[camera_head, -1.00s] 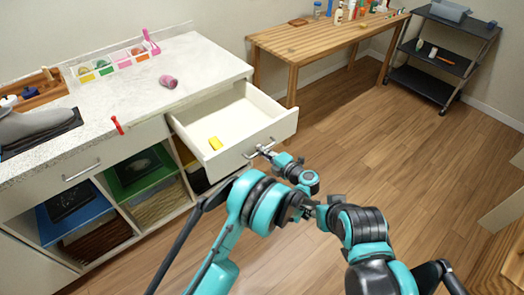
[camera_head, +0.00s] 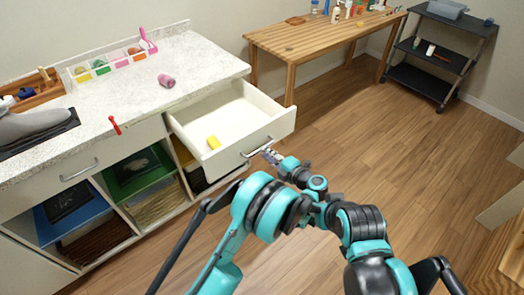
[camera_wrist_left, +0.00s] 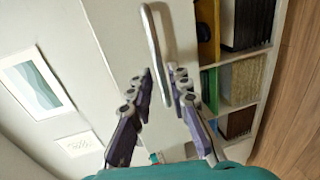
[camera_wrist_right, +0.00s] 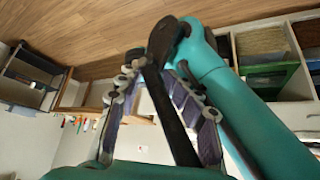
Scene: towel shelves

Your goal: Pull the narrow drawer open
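The narrow drawer (camera_head: 280,130) under the white counter is pulled well out and shows its inside. A small yellow block (camera_head: 213,142) lies in it. Its metal bar handle (camera_head: 250,150) is on the front panel and also shows in the left wrist view (camera_wrist_left: 151,35). My left gripper (camera_head: 271,156) is just off the right end of the handle. In the left wrist view its fingers (camera_wrist_left: 163,76) are apart, with the handle's end seen between them; I cannot tell whether they touch. My right gripper (camera_wrist_right: 158,68) is open, with a dark link of my arm seen between its fingers.
Cubbies with a green bin (camera_head: 135,173) are below. A wooden table (camera_head: 320,40) and a black cart (camera_head: 430,60) stand behind.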

